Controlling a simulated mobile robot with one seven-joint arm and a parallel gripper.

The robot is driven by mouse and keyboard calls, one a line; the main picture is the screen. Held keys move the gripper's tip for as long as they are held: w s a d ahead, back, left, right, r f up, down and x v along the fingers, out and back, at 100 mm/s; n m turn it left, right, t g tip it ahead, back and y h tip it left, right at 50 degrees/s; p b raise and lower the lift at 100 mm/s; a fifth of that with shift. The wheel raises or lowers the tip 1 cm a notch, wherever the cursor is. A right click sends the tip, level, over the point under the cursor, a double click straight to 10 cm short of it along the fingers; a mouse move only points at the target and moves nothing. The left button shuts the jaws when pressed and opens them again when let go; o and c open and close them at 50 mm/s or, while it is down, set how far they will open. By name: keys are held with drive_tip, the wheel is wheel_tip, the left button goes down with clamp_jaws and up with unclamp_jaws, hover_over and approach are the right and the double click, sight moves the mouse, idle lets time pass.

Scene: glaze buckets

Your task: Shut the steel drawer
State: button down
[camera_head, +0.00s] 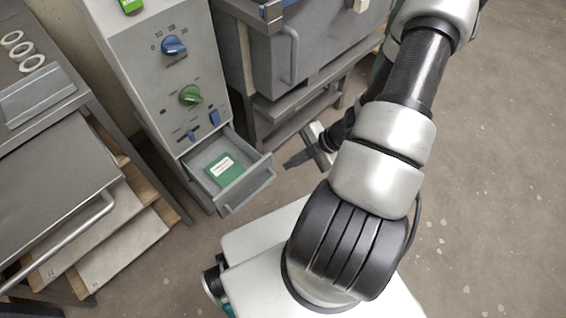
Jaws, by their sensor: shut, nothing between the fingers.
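The steel drawer (206,163) is pulled out of the lower part of the grey control cabinet (138,82). Its front panel carries a bar handle (250,190) and faces my base. A green box with a white label (222,169) lies inside the drawer. My gripper (287,166) is shut and empty. In the picture it is just right of the drawer's front right corner. A small gap shows between them, though the depth is hard to judge.
The cabinet has a blue knob (174,46), a green knob (191,95) and small blue switches. A grey kiln-like unit (301,50) on a stand is behind my gripper. A metal bench with shelves (60,170) stands left. Open floor (490,170) lies to the right.

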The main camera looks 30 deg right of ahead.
drive_tip(key=b, duration=0.4)
approach(257, 171)
wheel_tip(257, 171, down, 4)
drive_tip(key=s+a, duration=0.1)
drive_tip(key=s, duration=0.2)
drive_tip(key=w, duration=0.3)
drive_tip(key=shift+a+r, duration=0.35)
drive_tip(key=shift+r, duration=0.05)
drive_tip(key=shift+w+a, duration=0.25)
drive_tip(key=shift+w, duration=0.45)
